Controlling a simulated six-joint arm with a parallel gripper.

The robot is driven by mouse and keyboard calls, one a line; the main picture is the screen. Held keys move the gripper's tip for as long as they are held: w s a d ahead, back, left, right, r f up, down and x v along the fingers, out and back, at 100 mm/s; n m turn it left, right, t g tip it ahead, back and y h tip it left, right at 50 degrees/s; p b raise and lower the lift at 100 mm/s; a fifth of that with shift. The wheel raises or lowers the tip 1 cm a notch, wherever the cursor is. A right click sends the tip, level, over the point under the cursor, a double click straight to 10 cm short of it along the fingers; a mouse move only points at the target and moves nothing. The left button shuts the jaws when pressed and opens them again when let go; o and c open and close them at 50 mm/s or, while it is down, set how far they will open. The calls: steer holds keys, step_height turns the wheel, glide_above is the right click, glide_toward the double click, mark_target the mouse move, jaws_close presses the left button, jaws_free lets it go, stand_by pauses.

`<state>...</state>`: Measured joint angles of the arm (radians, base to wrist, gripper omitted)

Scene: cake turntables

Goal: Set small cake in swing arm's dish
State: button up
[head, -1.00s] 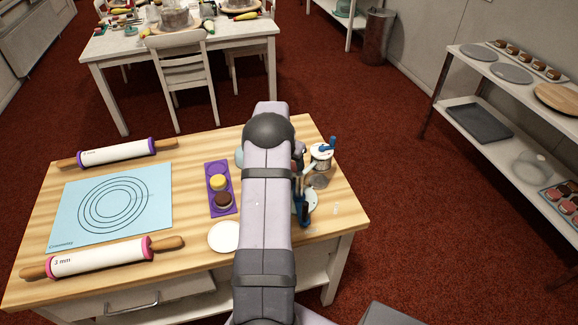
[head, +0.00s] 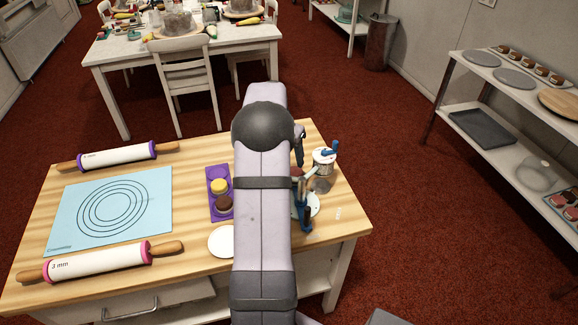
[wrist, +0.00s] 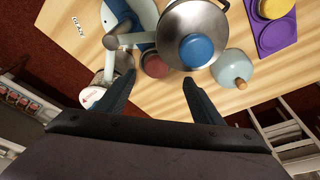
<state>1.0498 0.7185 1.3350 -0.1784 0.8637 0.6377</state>
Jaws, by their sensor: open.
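A purple tray (head: 215,173) holds a yellow-topped small cake (head: 219,185) and a dark brown one (head: 224,203). In the wrist view the tray (wrist: 289,32) and the yellow cake (wrist: 272,7) show at the top right. My gripper (wrist: 158,78) is open, with nothing between its fingers; in the head view my arm mostly hides it. Beyond the fingertips are a round steel piece with a blue knob (wrist: 194,51), a small dark red round piece (wrist: 154,65) and a grey arm-like part (wrist: 122,40). I cannot tell which part is the swing arm's dish.
A pale green round piece with a knob (wrist: 232,66) lies right of the fingers. A white canister with a blue top (head: 323,161) stands at the table's right. A white plate (head: 221,241), a blue mat (head: 110,208) and two rolling pins (head: 118,156) lie left of my arm.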

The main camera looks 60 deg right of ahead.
steer(key=shift+v, duration=1.35)
steer(key=w+a+r+p, duration=0.1)
steer(key=w+a+r, duration=0.1)
steer(key=w+a+r+n+p, duration=0.1)
steer(key=w+a+r, duration=0.1)
steer(key=a, duration=0.1)
steer(key=w+a+r+n+p, duration=0.1)
steer(key=w+a, duration=0.1)
steer(key=shift+a+r+t+p, duration=0.25)
steer(key=shift+r+t+p, duration=0.05)
steer(key=shift+r+t, duration=0.1)
steer(key=a+r+n+y+p, duration=0.1)
steer(key=a+r+n+p, duration=0.2)
steer(key=a, duration=0.8)
steer(key=a+r+n+p, duration=0.1)
steer(key=a+n+p, duration=0.25)
steer(key=a, duration=0.65)
steer(key=a+r+n+y+p, duration=0.15)
steer(key=a+n, duration=0.25)
steer(key=a, duration=0.7)
steer(key=s+a+r+n+p, duration=0.1)
steer(key=s+a+n+p, duration=0.4)
steer(key=s+a, duration=0.45)
step_height(320, 180, down, 57)
steer(key=b, duration=5.8)
steer(key=shift+w+a+f+n+g, duration=0.15)
steer(key=shift+w+a+n+g, duration=0.05)
steer(key=shift+a+n+g, duration=0.2)
